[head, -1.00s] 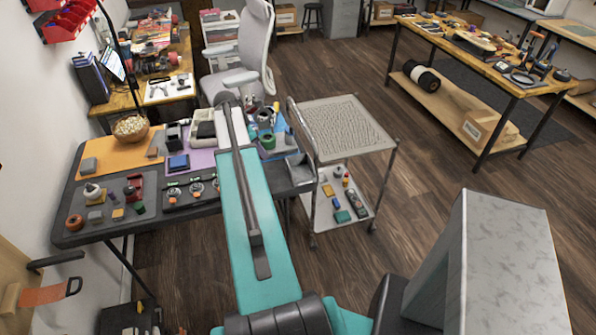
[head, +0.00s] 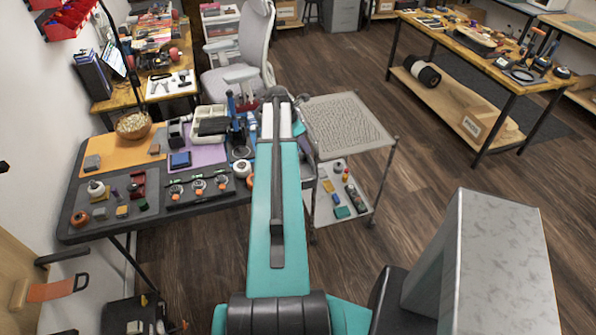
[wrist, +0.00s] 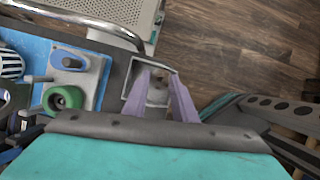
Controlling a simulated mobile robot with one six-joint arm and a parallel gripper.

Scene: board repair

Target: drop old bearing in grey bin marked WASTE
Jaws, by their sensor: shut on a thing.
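In the wrist view, the two purple fingers of my gripper (wrist: 161,90) are shut on a small grey-brown piece, the old bearing (wrist: 157,93), which shows only partly between them. A small square grey bin (wrist: 134,96) lies directly below and around the fingertips in this view. The bearing appears over its opening; how high above it I cannot tell. The WASTE marking cannot be read. In the head view, my teal arm hides the gripper and most of the bin.
A wheeled cart (head: 350,125) with a metal rail stands right of the dark worktable (head: 150,228). Wood floor is open beyond the table edge.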

